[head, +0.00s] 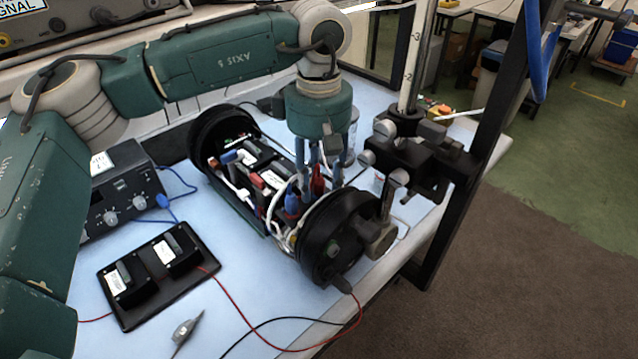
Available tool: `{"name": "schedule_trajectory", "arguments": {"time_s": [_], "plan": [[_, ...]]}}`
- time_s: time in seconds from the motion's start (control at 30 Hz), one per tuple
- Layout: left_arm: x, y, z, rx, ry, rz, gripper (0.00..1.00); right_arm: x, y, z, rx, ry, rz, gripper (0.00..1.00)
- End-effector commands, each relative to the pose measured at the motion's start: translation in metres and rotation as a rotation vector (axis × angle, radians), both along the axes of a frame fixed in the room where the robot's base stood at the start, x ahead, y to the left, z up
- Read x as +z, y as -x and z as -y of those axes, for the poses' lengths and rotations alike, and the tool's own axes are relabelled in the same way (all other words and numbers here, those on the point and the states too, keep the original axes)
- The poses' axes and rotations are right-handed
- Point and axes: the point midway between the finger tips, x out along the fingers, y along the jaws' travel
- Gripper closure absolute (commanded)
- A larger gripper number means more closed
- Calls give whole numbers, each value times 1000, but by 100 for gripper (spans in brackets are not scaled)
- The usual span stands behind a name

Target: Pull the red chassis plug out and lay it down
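The red chassis plug (318,184) stands upright among the wiring near the right end of the opened cylinder's chassis (240,205). A blue plug (292,202) is just left of it. My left gripper (322,172) points straight down from above, its fingers at the red plug. The fingers partly cover the plug, and I cannot tell whether they touch it or have closed on it. The plug's lower end is hidden among the wires and the black end ring (345,232). My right gripper is not in view.
A black two-block panel (205,250) and a probe (186,330) lie on the pale blue bench at front left. A grey instrument (125,192) stands behind the panel. A clamp stand (425,150) is close right. Red and black leads cross the front. Bare bench shows in front of the cylinder.

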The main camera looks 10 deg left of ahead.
Motion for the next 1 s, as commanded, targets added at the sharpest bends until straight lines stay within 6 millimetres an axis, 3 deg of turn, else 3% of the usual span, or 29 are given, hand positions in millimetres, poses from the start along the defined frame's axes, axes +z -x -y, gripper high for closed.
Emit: {"name": "schedule_trajectory", "arguments": {"time_s": [0.83, 1.0], "plan": [[0, 0, 0, 0, 0, 0, 62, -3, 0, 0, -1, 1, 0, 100], [0, 0, 0, 0, 0, 0, 96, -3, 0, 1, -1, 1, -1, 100]]}}
